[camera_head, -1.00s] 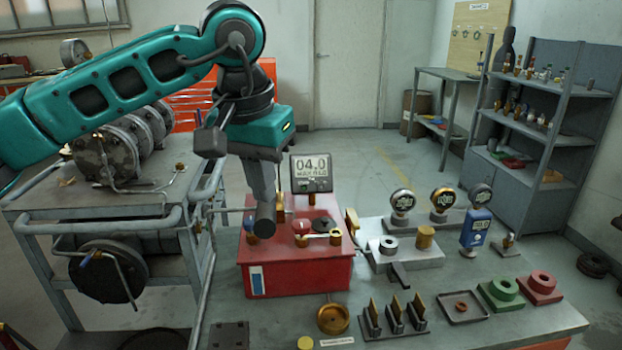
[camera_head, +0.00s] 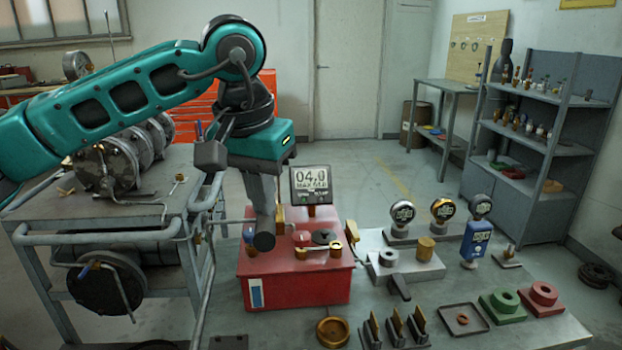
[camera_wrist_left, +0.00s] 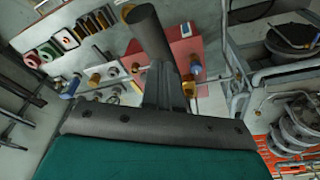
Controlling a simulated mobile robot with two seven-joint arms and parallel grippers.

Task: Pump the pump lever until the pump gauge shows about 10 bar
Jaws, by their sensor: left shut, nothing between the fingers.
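The red pump box (camera_head: 295,290) stands on the bench in the head view. Its pump gauge (camera_head: 311,183) on top reads 04.0; the small line beneath is hard to read. My left gripper (camera_head: 263,222) points down at the left side of the box, its fingers shut and empty. A dark round bar end (camera_head: 264,241), which looks like the grip of the pump lever, is right at the fingertips; I cannot tell if they touch. In the left wrist view this dark bar (camera_wrist_left: 149,35) crosses in front of my left gripper (camera_wrist_left: 166,85). The rest of the lever is hidden.
A grey block (camera_head: 410,265) with brass parts is right of the pump. Round gauges and a blue meter (camera_head: 475,240) stand behind it. A tray (camera_head: 463,320) and green and red blocks are at the front right. A railed cart (camera_head: 110,215) is on the left.

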